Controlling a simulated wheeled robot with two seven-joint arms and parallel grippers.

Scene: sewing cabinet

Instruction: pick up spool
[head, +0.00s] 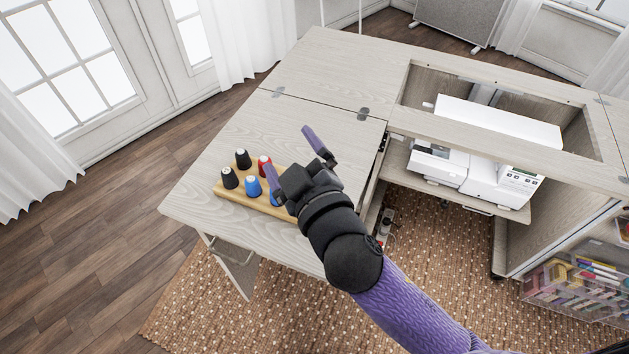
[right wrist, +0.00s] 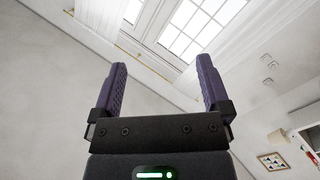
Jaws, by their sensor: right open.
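Several spools stand upright on a wooden rack at the left end of the cabinet top in the head view. There are two black spools (head: 229,178) (head: 242,159), a red spool (head: 265,161) and a blue spool (head: 253,187). Another blue spool (head: 275,198) is partly hidden by my right gripper. The rack (head: 232,201) shows its front left edge. My right gripper (head: 288,150) is open, with purple fingers, over the rack's right end. Its open, empty fingers also show in the right wrist view (right wrist: 161,64). No spool shows there. My left gripper is out of view.
The cabinet top (head: 330,70) is clear behind and right of the rack. A white sewing machine (head: 490,150) sits in the opening at right. A clear bin (head: 575,285) of coloured items stands at lower right. A patterned rug (head: 260,315) lies below.

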